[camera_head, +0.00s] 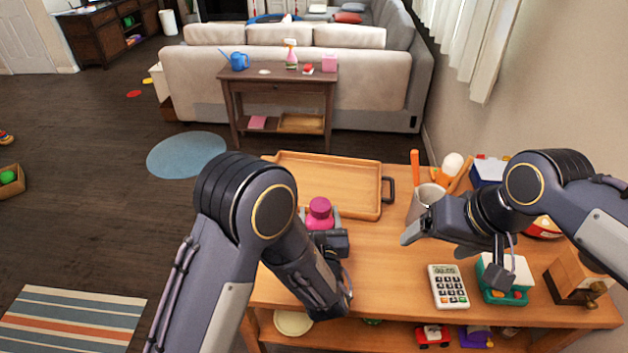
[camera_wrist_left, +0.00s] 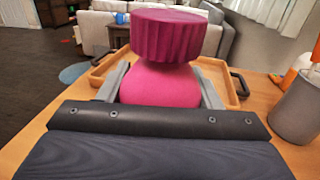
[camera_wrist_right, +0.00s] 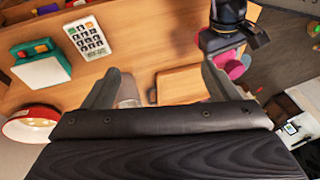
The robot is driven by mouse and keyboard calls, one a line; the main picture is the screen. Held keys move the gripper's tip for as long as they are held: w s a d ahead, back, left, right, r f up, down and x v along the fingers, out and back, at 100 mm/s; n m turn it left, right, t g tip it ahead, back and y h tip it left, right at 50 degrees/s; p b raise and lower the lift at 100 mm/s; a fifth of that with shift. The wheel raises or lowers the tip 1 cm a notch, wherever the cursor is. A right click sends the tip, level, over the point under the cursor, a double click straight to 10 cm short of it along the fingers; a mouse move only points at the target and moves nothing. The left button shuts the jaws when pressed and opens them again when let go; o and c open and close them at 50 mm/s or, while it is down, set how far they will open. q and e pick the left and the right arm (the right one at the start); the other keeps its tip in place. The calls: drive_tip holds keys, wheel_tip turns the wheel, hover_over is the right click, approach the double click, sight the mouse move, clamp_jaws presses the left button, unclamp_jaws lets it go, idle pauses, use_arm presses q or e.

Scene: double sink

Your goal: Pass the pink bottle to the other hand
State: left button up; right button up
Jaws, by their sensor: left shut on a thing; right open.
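The pink bottle (camera_head: 319,214) with its darker ribbed cap is upright near the tray in the head view. My left gripper (camera_head: 321,218) is shut on it, and the left wrist view shows the bottle (camera_wrist_left: 160,80) between the two fingers. The bottle's lower part is hidden, so I cannot tell if it touches the table. My right gripper (camera_head: 416,219) is open, to the right of the bottle and near the grey cup. In the right wrist view its fingers are wide apart, and the bottle (camera_wrist_right: 236,67) shows beyond the right finger, beside my left gripper.
A wooden tray (camera_head: 335,170) with dark handles lies at the table's back left. A grey cup (camera_head: 424,200) with utensils stands beside my right gripper. A calculator (camera_head: 448,286), a teal-and-white object (camera_head: 505,279) and a wooden block (camera_head: 573,275) occupy the right front. The table's middle is clear.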

drive_tip(key=w+a+r+h, duration=0.2)
drive_tip(key=w+a, duration=0.6)
drive_tip(key=a, duration=0.1)
drive_tip(key=h, duration=0.1)
approach(315, 205)
drive_tip(key=f, duration=0.1)
drive_tip(key=x, duration=1.1)
drive_tip(key=shift+w+d, duration=0.1)
drive_tip(key=shift+w, duration=0.1)
drive_tip(key=shift+c, duration=0.4)
drive_tip(key=shift+r, duration=0.1)
drive_tip(key=c, duration=0.7)
use_arm(q)
drive_tip(key=shift+d, duration=0.15)
use_arm(e)
drive_tip(key=shift+s+a, duration=0.1)
drive_tip(key=shift+a, duration=0.1)
drive_tip(key=c, duration=0.3)
use_arm(q)
drive_tip(key=o, duration=0.8)
drive_tip(key=shift+r, duration=0.1)
use_arm(e)
drive_tip(key=shift+c, duration=0.3)
use_arm(q)
drive_tip(key=shift+o, duration=1.3)
use_arm(e)
drive_tip(key=c, duration=0.5)
